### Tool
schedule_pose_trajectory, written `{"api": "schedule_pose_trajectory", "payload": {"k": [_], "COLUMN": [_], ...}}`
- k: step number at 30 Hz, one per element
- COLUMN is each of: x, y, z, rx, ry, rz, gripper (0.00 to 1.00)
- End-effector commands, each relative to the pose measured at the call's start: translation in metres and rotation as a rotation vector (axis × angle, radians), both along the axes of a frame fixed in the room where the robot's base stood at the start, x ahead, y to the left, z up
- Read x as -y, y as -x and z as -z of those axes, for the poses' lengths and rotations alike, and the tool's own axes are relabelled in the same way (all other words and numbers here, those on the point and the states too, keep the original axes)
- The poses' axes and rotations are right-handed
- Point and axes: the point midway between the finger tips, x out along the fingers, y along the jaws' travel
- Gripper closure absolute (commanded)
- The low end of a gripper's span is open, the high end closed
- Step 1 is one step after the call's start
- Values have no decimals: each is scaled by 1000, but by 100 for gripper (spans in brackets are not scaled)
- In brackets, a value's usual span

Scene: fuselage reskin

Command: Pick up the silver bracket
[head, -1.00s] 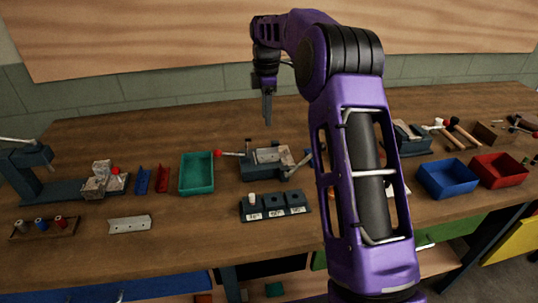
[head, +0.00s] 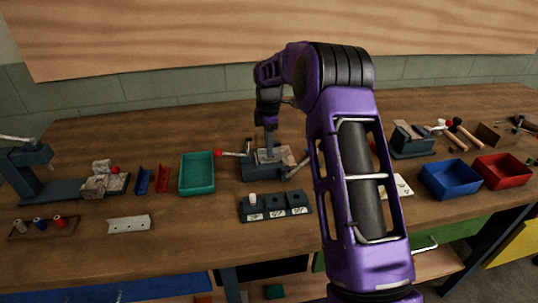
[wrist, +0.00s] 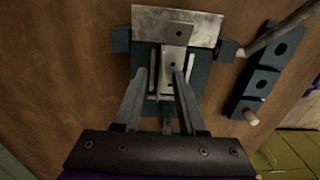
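The silver bracket (wrist: 174,62) is a narrow metal piece with holes. In the wrist view it sits in the middle of a dark vise-like fixture (wrist: 144,57), in front of a flat silver plate (wrist: 150,20). In the head view the fixture (head: 252,172) stands at mid-bench, and my gripper partly hides the bracket there. My gripper (head: 270,146) points down above the fixture. In the wrist view its two fingers (wrist: 159,76) are apart with nothing held. The right fingertip overlaps the bracket in that view; I cannot tell whether they touch.
A dark block with sockets (head: 276,205) stands in front of the fixture. A teal tray (head: 197,190) is to the left, near a red lever knob (head: 217,153). A pale strip with holes (head: 129,224) lies at front left. Blue (head: 450,193) and red (head: 502,182) bins stand right.

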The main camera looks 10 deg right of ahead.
Motion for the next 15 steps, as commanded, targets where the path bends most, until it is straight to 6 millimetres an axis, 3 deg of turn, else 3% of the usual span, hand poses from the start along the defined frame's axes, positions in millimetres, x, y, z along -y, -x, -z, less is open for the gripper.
{"api": "schedule_pose_trajectory", "payload": {"k": [3,10,15], "x": [0,0,0], "y": [0,0,0], "z": [0,-1,-1], "rx": [0,0,0], "ry": [0,0,0], "rz": [0,0,0], "gripper": [60,100,100]}}
